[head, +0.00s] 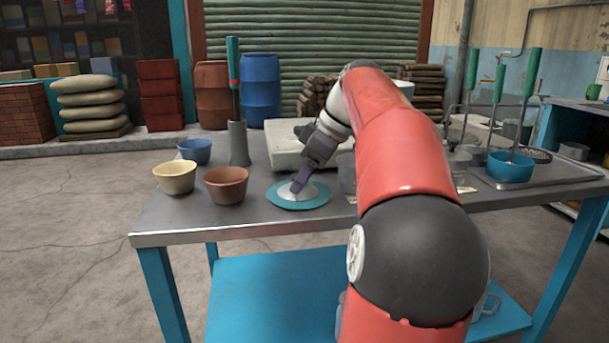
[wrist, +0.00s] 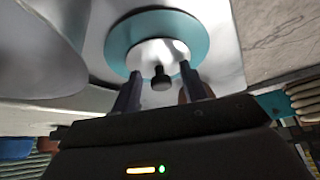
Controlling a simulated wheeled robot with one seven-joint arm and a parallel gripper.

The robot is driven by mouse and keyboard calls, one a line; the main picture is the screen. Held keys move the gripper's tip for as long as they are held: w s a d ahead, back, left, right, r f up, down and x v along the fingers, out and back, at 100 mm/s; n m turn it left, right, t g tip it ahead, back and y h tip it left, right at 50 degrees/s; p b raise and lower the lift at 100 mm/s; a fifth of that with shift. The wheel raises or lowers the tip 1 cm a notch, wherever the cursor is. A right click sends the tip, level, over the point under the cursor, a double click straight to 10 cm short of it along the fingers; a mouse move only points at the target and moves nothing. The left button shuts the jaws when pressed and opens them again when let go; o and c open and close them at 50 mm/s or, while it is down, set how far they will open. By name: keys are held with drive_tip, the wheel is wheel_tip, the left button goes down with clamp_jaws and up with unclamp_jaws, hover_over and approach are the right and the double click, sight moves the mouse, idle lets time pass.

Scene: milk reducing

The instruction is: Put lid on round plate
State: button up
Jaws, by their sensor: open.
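The round plate (head: 314,203) is a flat teal disc on the metal table, right of the brown bowl. It shows as a teal ring (wrist: 118,35) in the wrist view. The silver lid (head: 285,192) sits on the plate, inside its rim, and shows in the wrist view (wrist: 147,52) with a dark knob (wrist: 161,78). My gripper (head: 296,187) comes down over the lid from the upper right. In the wrist view my gripper (wrist: 163,88) is open, its two fingers on either side of the knob with a gap visible.
A yellow bowl (head: 174,178), a brown bowl (head: 226,186) and a blue bowl (head: 196,151) stand left of the plate. A grey holder (head: 239,145) with a green-handled tool stands behind. A pot and a tray (head: 560,171) are on the right. The table's front left is clear.

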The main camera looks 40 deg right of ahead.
drive_tip(key=p+v, duration=0.3)
drive_tip(key=v, duration=0.9)
drive_tip(key=shift+r, duration=0.1)
